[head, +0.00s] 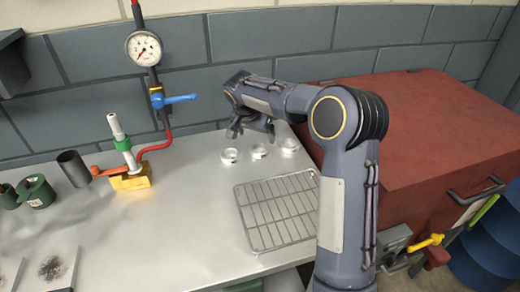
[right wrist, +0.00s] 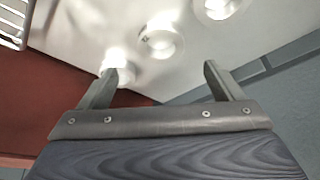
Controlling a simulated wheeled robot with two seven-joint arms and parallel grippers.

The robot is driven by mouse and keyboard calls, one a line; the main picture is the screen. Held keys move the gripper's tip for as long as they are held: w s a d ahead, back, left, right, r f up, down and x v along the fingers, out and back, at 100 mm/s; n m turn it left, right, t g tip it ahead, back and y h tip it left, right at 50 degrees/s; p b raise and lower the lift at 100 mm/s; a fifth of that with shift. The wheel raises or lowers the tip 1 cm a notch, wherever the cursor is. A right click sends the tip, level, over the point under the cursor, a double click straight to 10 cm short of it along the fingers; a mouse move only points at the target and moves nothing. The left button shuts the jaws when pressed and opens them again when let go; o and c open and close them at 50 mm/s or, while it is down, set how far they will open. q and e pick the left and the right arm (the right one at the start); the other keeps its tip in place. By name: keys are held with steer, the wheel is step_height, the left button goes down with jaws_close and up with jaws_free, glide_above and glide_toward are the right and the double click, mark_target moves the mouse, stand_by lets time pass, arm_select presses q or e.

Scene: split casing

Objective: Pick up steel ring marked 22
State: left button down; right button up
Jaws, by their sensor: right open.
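Three small pale, shiny rings stand in a row on the bench: a left ring (head: 230,156), a middle ring (head: 259,150) and a right ring (head: 290,146). No number can be read, so I cannot tell which is marked 22. My right gripper (head: 252,130) is open and empty, above and behind the left and middle rings. In the right wrist view, the open fingers (right wrist: 165,72) have the middle ring (right wrist: 160,42) beyond them, and one finger partly covers the right ring (right wrist: 115,60). The left ring (right wrist: 217,8) is cut by the top edge. My left gripper is not seen.
A wire rack (head: 278,210) lies in front of the rings. A red chest (head: 425,130) stands at the right, and the tiled wall is close behind. A yellow-based torch (head: 130,180) and gauge pipe (head: 144,48) stand left. The bench (head: 185,225) is clear in the middle.

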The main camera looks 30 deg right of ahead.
mark_target(260, 150)
steer(key=p+x, duration=0.1)
steer(key=x, duration=0.6)
steer(key=shift+w+f, duration=0.1)
steer(key=shift+f, duration=0.15)
steer(key=c, duration=1.4)
